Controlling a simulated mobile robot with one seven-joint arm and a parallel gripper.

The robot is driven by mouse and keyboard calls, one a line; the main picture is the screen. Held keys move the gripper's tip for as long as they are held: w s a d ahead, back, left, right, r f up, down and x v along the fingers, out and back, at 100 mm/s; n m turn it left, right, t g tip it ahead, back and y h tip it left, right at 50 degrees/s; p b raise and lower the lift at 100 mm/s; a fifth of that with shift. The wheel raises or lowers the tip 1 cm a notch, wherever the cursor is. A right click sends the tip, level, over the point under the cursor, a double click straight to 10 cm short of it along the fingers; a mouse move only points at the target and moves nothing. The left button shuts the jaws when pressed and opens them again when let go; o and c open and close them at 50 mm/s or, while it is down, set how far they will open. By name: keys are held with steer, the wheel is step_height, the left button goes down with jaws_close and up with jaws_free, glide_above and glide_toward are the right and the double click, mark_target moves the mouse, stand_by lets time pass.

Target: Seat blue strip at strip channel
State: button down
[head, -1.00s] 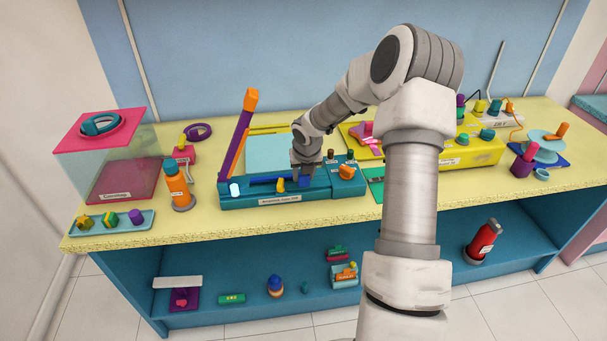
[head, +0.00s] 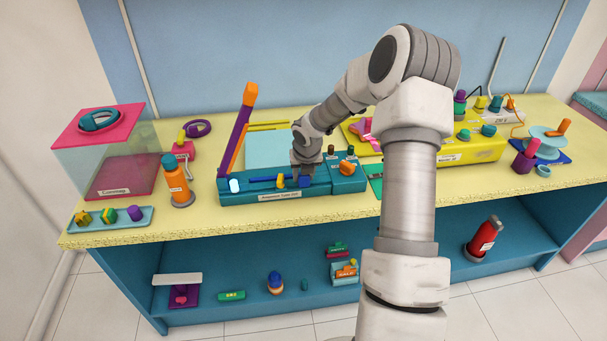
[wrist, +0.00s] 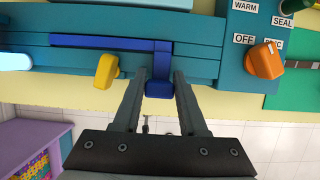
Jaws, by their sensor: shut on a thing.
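The blue strip (wrist: 105,43) is long and dark blue, with a blue end piece (wrist: 160,78) at its right. My gripper (wrist: 160,88) is shut on this end piece, one finger on each side. The strip lies along the top of the teal device (wrist: 205,70), roughly parallel to its long groove, which I take for the strip channel (wrist: 195,45). I cannot tell whether the strip sits fully down in it. In the head view the strip (head: 263,179) shows left of my gripper (head: 305,174), low over the device; the fingers partly hide the end piece.
A yellow knob (wrist: 106,71) stands left of my fingers, and an orange dial (wrist: 264,60) sits at the right. A tilted purple arm with an orange end (head: 249,95) rises at the device's left. An orange bottle (head: 177,182) stands farther left. The table's front edge is close.

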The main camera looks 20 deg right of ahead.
steer(key=shift+f, duration=0.25)
steer(key=shift+c, duration=1.8)
jaws_free()
steer(key=shift+p+v, duration=0.6)
steer(key=shift+v, duration=0.15)
steer(key=p+v, duration=0.5)
steer(key=v, duration=0.1)
steer(key=shift+r+p, duration=0.2)
steer(key=shift+p, duration=0.15)
steer(key=shift+s, duration=0.1)
